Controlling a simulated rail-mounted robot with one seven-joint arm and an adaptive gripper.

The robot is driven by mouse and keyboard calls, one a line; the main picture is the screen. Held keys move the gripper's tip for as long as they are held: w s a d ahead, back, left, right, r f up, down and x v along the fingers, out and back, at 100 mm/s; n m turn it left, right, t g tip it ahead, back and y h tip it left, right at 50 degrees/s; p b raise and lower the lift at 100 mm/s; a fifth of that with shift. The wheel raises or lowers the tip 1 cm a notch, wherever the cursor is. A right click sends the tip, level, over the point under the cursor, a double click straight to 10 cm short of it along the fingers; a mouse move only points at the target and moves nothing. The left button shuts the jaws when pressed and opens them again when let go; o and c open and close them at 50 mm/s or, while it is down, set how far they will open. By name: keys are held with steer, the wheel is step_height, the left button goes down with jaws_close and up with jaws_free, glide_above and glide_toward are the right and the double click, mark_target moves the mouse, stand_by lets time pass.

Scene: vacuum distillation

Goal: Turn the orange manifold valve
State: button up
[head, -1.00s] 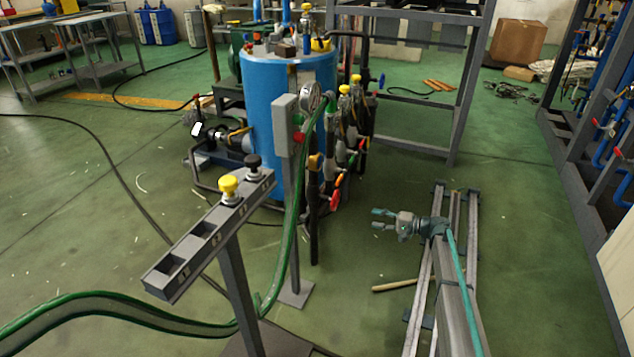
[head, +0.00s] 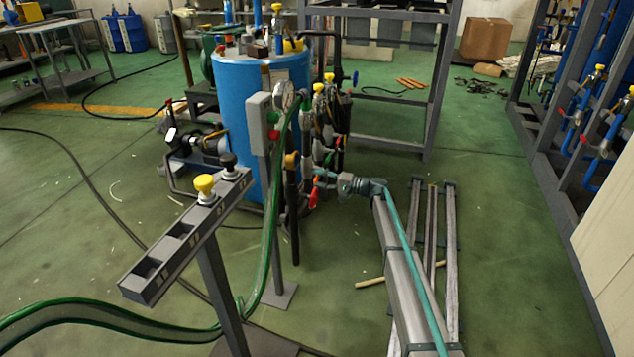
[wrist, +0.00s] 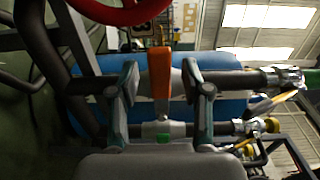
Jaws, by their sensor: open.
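The orange valve handle (wrist: 160,85) is upright in the middle of the wrist view, in front of a grey pipe. My gripper (wrist: 161,78) is open, with one finger on each side of the handle and a visible gap on both sides. In the head view my gripper (head: 322,181) is at the manifold (head: 308,140), right of the blue tank. The fingers partly cover that part of the manifold, so contact cannot be told.
The blue tank (head: 230,100) stands behind the manifold. A red wheel (wrist: 120,8) is at the top of the wrist view. A grey post with a control box (head: 262,125) and green hose (head: 268,240) stand left of my gripper.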

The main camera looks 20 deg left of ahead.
steer(key=shift+a, duration=0.65)
jaws_close()
